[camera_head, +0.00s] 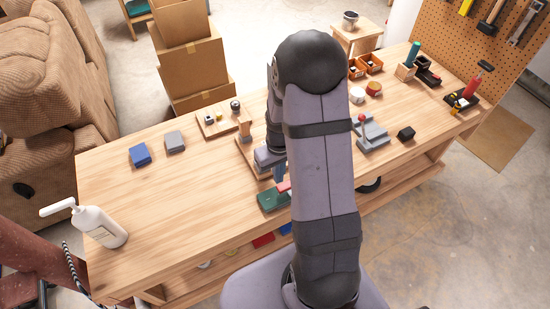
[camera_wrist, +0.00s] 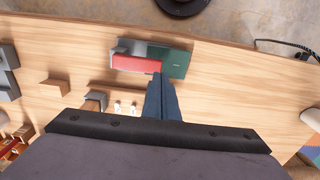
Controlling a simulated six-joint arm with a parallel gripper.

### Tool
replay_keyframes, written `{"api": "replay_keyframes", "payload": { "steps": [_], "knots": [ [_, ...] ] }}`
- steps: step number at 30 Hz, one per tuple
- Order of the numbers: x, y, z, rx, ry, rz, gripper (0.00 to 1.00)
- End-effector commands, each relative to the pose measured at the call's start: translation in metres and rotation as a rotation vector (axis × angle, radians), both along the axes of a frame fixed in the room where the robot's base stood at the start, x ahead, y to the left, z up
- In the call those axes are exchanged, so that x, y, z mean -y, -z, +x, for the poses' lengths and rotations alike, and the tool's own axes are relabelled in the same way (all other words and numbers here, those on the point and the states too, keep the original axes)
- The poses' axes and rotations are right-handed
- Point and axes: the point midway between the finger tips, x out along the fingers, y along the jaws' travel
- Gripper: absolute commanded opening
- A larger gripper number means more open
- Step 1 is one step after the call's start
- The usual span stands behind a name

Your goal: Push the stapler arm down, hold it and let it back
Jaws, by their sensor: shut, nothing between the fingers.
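The stapler has a dark green base (camera_head: 272,202) and a red arm (camera_head: 283,187). It lies near the front edge of the wooden workbench, and my arm stands close on its right in the head view. In the wrist view the green base (camera_wrist: 180,62) and the red arm (camera_wrist: 137,64) lie just beyond my fingertips. My gripper (camera_head: 279,178) is shut and empty, its blue fingers pointing down at the stapler. In the wrist view the fingertips (camera_wrist: 156,78) overlap the near edge at one end of the red arm. I cannot tell whether they touch it.
A white pump bottle (camera_head: 102,228) stands at the bench's left end. Bare bench lies left of the stapler.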

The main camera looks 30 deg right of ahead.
Motion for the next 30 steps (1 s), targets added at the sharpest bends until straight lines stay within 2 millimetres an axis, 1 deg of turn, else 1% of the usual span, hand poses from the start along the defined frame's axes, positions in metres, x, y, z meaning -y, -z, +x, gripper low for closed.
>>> {"api": "replay_keyframes", "payload": {
  "steps": [9, 15, 21, 30],
  "knots": [
    [-0.007, -0.048, 0.002, 0.006, -0.001, -0.002, 0.0],
    [-0.011, -0.069, 0.001, 0.005, -0.001, -0.002, 0.0],
    [-0.012, -0.078, 0.001, 0.003, -0.001, -0.001, 0.0],
    [-0.012, -0.078, 0.001, 0.002, 0.0, -0.001, 0.0]
  ]
}}
